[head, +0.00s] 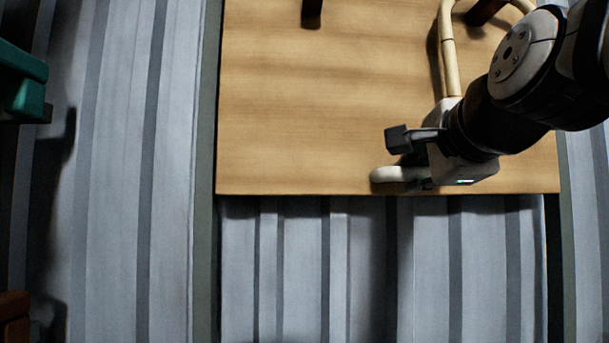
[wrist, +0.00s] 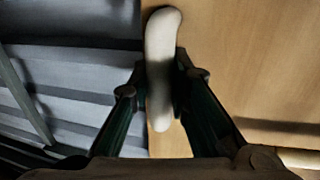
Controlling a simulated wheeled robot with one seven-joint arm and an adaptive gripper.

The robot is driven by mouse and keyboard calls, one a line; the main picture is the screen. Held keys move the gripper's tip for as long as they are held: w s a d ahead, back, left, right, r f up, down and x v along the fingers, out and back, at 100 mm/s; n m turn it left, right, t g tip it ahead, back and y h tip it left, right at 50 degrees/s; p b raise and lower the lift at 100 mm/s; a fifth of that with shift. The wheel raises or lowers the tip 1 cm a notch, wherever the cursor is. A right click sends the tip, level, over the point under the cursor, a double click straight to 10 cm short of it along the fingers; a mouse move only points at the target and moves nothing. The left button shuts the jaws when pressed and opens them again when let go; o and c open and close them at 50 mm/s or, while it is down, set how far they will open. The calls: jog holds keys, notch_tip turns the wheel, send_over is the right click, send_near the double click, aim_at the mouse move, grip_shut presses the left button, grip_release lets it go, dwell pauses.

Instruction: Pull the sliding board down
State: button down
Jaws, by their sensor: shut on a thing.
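The sliding board (head: 300,110) is a flat light-brown wooden panel, and its lower edge crosses the middle of the head view. A rounded white handle (head: 388,174) sits at that lower edge, right of centre. My gripper (head: 408,158) reaches in from the upper right and is shut on the handle. In the wrist view my gripper (wrist: 162,88) has a finger on each side of the white handle (wrist: 162,40), with the board (wrist: 240,60) to the right. My gripper hides part of the handle in the head view.
A bent rattan pole (head: 449,55) and dark brown pegs (head: 312,12) are at the top of the board. Grey-green rails (head: 205,200) run along both sides. Below the board is a striped grey surface (head: 300,270) with free room. A teal object (head: 22,85) is at the left edge.

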jog(key=c, duration=1.5)
grip_release()
jog(key=shift+f, duration=0.1)
jog(key=v, duration=1.2)
